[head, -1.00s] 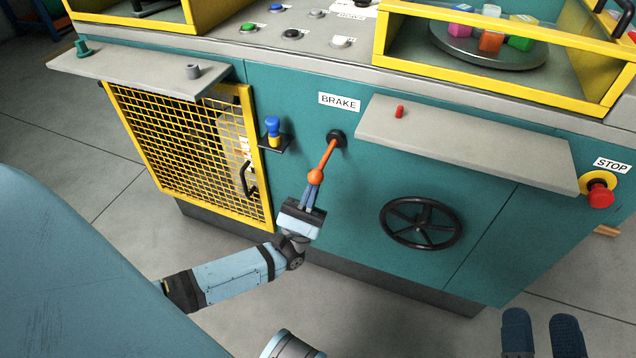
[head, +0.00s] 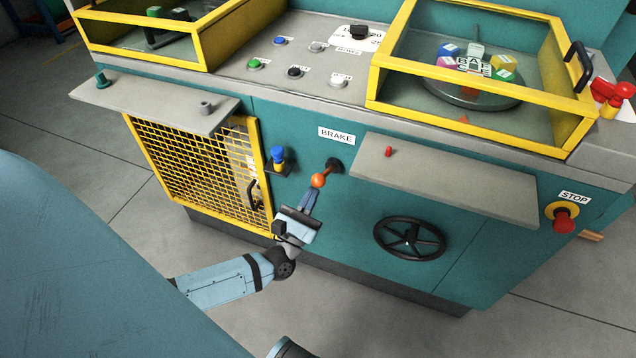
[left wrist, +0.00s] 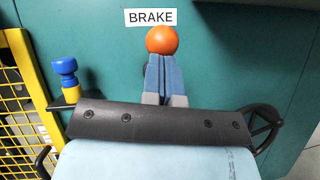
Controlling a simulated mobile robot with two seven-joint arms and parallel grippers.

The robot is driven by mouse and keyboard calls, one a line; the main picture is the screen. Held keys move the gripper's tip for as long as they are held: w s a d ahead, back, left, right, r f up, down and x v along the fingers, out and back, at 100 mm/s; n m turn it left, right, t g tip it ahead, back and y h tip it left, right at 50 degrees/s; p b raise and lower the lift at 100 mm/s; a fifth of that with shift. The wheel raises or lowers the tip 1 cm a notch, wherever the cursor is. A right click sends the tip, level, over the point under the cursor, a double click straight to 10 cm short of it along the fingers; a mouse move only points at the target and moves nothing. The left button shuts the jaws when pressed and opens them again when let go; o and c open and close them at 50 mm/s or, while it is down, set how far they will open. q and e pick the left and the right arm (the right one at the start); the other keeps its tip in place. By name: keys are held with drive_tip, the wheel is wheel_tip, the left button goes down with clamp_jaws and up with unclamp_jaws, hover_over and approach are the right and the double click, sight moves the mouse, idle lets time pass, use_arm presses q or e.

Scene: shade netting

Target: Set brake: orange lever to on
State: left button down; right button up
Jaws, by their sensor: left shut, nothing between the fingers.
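The brake lever ends in an orange ball knob (head: 318,181) and stands out from a dark pivot on the teal machine front, below the BRAKE label (head: 337,136). Its shaft looks short and foreshortened in the head view. My left gripper (head: 314,191) is shut and empty, with its blue fingertips at the underside of the knob. In the left wrist view the knob (left wrist: 162,40) sits right over the fingertips (left wrist: 164,58) and hides the shaft; they look to be touching. No on or off mark is visible. My right gripper is out of view.
A grey shelf (head: 450,182) juts out right of the lever, with a red peg (head: 388,151) on it. A blue-topped fitting (head: 278,158) and a yellow mesh door (head: 195,165) are to the left. A black handwheel (head: 410,240) and red STOP button (head: 564,222) are right.

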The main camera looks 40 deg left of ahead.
use_arm(q)
drive_tip(key=shift+w+r+y, duration=0.1)
drive_tip(key=shift+r+y, duration=0.2)
drive_tip(key=shift+r, duration=0.1)
drive_tip(key=a+v, duration=0.1)
drive_tip(key=v, duration=1.3)
drive_tip(key=shift+d+f+b, duration=0.2)
drive_tip(key=shift+d+b, duration=0.15)
drive_tip(key=shift+d, duration=0.05)
use_arm(e)
drive_tip(key=shift+r, duration=0.1)
